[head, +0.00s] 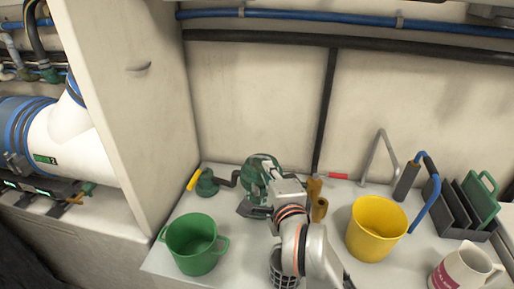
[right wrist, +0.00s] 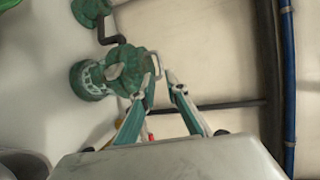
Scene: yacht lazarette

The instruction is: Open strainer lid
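The green strainer (head: 258,172) stands on the white counter against the back wall, partly hidden behind my right gripper in the head view. In the right wrist view the strainer (right wrist: 112,70) shows its round green body, with a paler ribbed or slotted part at its left. My right gripper (right wrist: 162,82) has its two fingers apart, with a gap between the tips. The tips are close to the strainer's right edge; I cannot tell whether they touch it. Nothing shows held between them. My left gripper is not in view.
A green fitting with a yellow handle (head: 206,184) is left of the strainer. Brass fittings (head: 319,208) are close to my right arm. A dark rack (head: 462,212) and white mug (head: 462,270) are at right.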

